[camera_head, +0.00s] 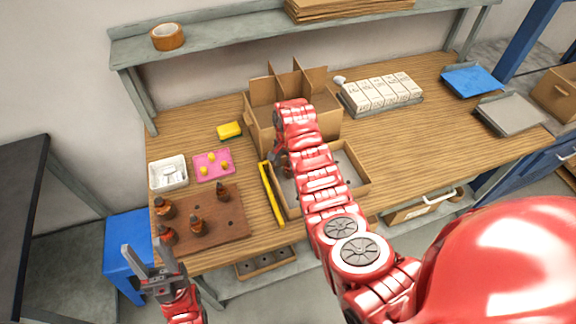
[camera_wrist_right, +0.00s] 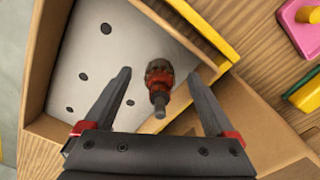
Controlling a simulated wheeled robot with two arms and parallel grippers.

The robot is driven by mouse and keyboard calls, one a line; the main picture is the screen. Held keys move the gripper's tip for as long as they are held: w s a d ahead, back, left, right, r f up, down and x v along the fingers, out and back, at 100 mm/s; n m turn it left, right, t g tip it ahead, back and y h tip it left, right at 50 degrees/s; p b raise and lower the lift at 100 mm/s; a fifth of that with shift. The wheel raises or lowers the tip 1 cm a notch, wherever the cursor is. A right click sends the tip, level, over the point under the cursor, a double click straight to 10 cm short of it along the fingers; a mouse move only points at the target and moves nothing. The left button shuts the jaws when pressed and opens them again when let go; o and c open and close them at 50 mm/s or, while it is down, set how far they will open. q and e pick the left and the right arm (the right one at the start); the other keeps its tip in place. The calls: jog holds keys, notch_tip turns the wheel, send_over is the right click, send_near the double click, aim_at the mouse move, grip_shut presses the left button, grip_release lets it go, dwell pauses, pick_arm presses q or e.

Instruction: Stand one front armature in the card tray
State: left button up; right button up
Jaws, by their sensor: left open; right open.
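An armature (camera_wrist_right: 158,80), dark with a red-orange band and a grey shaft, is between the open fingers of my right gripper (camera_wrist_right: 160,95) in the right wrist view. Its shaft end points toward the camera. It appears over the corner of the card tray, whose grey holed floor (camera_wrist_right: 105,55) shows beside it; I cannot tell how its base is seated. In the head view the card tray (camera_head: 350,165) is partly covered by my right arm. Several armatures (camera_head: 197,226) stand on a brown wooden block (camera_head: 228,222). My left gripper (camera_head: 152,258) is open and empty in front of the block.
A divided cardboard box (camera_head: 262,95) stands behind the tray. A yellow bar (camera_head: 270,195) lies along the tray's left side. A pink block (camera_head: 213,164), white bin (camera_head: 168,174) and yellow sponge-like block (camera_head: 229,130) are at left. White boxes (camera_head: 380,92) stand at right.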

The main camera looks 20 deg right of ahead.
jog(key=shift+r, duration=0.15)
dwell(0.5)
jog(key=shift+r+p, duration=0.8)
jog(key=shift+r, duration=0.5)
jog(key=shift+r+p, duration=0.8)
jog(key=shift+r, duration=2.75)
jog(key=shift+o, duration=0.8)
jog(key=shift+p, duration=0.3)
